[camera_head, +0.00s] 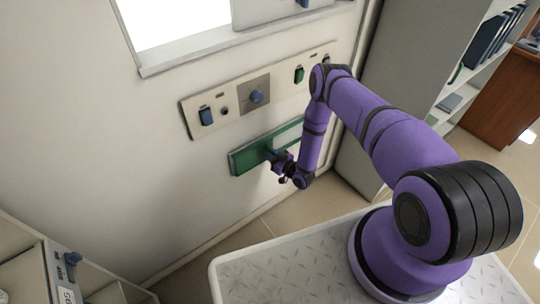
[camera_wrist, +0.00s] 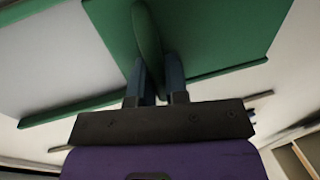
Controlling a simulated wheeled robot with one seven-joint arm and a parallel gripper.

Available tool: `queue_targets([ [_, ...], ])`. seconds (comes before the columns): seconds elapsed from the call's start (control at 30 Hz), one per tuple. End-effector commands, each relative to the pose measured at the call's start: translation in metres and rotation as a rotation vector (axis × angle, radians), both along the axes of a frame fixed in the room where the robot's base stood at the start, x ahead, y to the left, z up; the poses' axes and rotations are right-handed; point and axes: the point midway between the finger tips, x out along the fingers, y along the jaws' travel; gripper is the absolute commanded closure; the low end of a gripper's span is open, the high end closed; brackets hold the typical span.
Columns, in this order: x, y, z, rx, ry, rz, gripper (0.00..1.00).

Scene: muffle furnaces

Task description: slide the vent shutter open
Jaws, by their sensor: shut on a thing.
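The vent shutter (camera_head: 248,157) is a green plate in a green frame on the pale wall, below the control panel. In the head view the green plate fills the left part of the frame, and a pale area (camera_head: 288,138) shows to its right. In the wrist view the shutter (camera_wrist: 220,30) has a raised green handle (camera_wrist: 148,45), with the pale area (camera_wrist: 50,60) on the left. My gripper (camera_head: 277,158) is at the shutter front. In the wrist view its two blue fingers (camera_wrist: 156,78) are shut on the handle, one on each side.
A panel (camera_head: 225,112) with blue and green switches and a blue knob (camera_head: 257,96) is just above the shutter. A window-like white opening (camera_head: 180,20) is higher up. A grey cabinet (camera_head: 400,70) stands to the right of my arm. Another unit (camera_head: 60,270) is at the lower left.

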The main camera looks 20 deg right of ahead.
Motion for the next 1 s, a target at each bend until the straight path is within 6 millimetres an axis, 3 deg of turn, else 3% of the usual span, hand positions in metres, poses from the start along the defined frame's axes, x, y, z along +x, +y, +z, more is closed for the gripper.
queue_targets([
  [0.17, 0.008, -0.026, 0.0, -0.001, -0.002, -0.005, 1.0],
  [0.63, 0.043, -0.134, 0.0, -0.003, -0.001, -0.004, 1.0],
  [0.8, 0.05, -0.155, 0.0, -0.001, 0.0, -0.003, 1.0],
  [1.0, 0.052, -0.163, 0.0, -0.001, 0.0, -0.002, 1.0],
])
